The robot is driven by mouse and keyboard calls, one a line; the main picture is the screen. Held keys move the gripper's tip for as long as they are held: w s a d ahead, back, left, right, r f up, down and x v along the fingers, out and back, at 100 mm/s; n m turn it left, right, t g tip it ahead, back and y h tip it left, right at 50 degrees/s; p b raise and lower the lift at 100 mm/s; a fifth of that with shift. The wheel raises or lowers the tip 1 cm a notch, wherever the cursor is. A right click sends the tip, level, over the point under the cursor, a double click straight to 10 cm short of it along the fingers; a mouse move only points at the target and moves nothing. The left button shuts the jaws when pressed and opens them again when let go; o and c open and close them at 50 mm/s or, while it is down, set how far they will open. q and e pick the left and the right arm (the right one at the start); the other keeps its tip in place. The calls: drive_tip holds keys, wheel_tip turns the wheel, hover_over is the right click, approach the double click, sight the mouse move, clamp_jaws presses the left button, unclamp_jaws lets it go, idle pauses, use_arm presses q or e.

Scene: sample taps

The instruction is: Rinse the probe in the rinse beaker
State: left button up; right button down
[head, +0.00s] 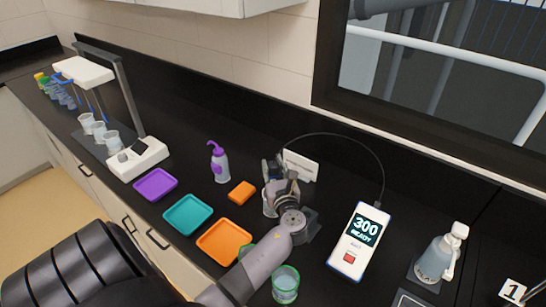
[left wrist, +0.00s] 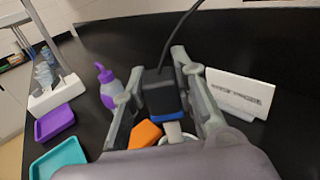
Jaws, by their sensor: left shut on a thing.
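My left gripper (head: 279,172) is shut on the probe, a black handle (left wrist: 160,92) with a blue band and pale lower end. Its fingers stand on either side of the handle in the left wrist view. A clear beaker (head: 268,207) stands beneath the gripper, partly hidden by it; its pale rim shows below the probe in the left wrist view (left wrist: 190,138). The probe's lower end points down at this beaker; I cannot tell whether it is below the rim. A cable runs from the probe to a white meter (head: 352,262) reading "300 READY". My right gripper is not in view.
A white sign (head: 301,165) stands behind the beaker. An orange block (head: 242,192), a purple-topped bottle (head: 220,166) and purple, teal and orange trays lie left. A green-rimmed beaker (head: 286,287) is near the front; a pump bottle (head: 434,262) is right.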

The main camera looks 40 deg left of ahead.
use_arm(q)
wheel_tip(320, 180, up, 3)
drive_tip(key=shift+f+p, duration=0.2)
drive_tip(key=shift+p, duration=0.8)
drive_tip(key=shift+r, duration=0.95)
drive_tip(key=shift+r, duration=1.5)
drive_tip(key=shift+s+f, duration=0.1)
